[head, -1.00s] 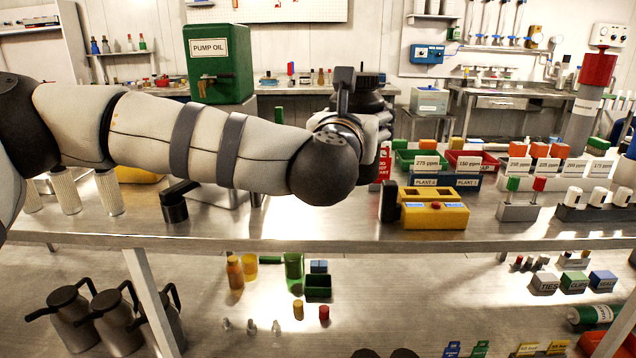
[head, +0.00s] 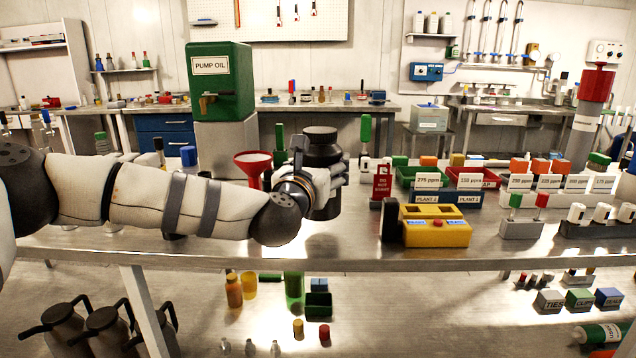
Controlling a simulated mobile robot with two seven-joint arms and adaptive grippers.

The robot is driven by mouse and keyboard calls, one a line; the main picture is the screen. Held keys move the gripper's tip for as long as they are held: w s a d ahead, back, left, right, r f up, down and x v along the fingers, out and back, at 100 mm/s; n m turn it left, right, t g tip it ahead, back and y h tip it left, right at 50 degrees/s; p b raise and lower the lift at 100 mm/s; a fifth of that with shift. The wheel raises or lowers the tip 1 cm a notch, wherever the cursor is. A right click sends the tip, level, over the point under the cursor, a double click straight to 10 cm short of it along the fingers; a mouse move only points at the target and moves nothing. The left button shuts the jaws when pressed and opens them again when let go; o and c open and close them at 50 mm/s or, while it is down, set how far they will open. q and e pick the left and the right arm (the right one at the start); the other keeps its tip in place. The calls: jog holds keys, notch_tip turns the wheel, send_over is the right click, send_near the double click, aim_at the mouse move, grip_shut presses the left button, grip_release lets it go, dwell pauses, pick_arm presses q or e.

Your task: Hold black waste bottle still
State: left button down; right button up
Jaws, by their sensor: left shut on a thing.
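The black waste bottle (head: 322,150) is upright over the steel bench, left of the yellow block. Its wide dark cap and part of its lower body show. My left gripper (head: 330,181) is shut on the bottle's side, coming from the left. The gripper's own hand and wrist hide part of the bottle. The bottle's base appears at or very close to the bench top; I cannot tell whether it touches. My right gripper is not in view.
A red funnel (head: 253,160) is just left of the bottle. A red tag (head: 381,182) and a yellow block (head: 433,227) stand to its right. Green (head: 410,178) and red (head: 470,182) trays lie further right. The bench's front strip below the bottle is clear.

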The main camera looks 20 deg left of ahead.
pick_arm(q)
notch_tip(320, 180, down, 3)
jog(key=shift+w+a+f, duration=0.15)
jog(key=shift+f, duration=0.05)
jog(key=shift+f, duration=0.2)
jog(key=shift+c, duration=1.3)
grip_release()
jog(key=shift+f, duration=0.1)
